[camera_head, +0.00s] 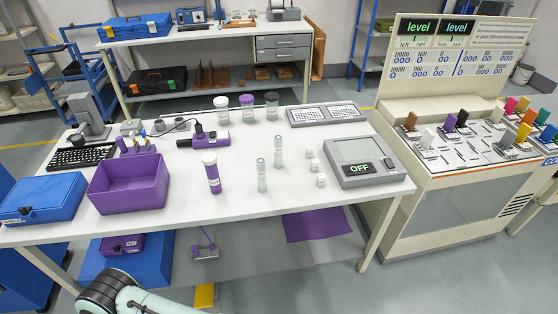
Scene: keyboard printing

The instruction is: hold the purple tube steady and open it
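Farther back stand three capped containers: a white-capped one (222,113), one with a purple-grey cap (247,110) and a dark-capped one (271,107). Two pale, slim tubes stand to the right of the purple tube, one nearer (262,178) and one farther (278,153). Part of my arm shows at the bottom left, well below the tabletop. Neither gripper is in view.
A purple bin (128,194) and a blue case (42,200) fill the table's left. Small white caps (312,165) stand right of the pale tubes. A grey device reading OFF (362,166) sits at the right. The table's front middle is clear.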

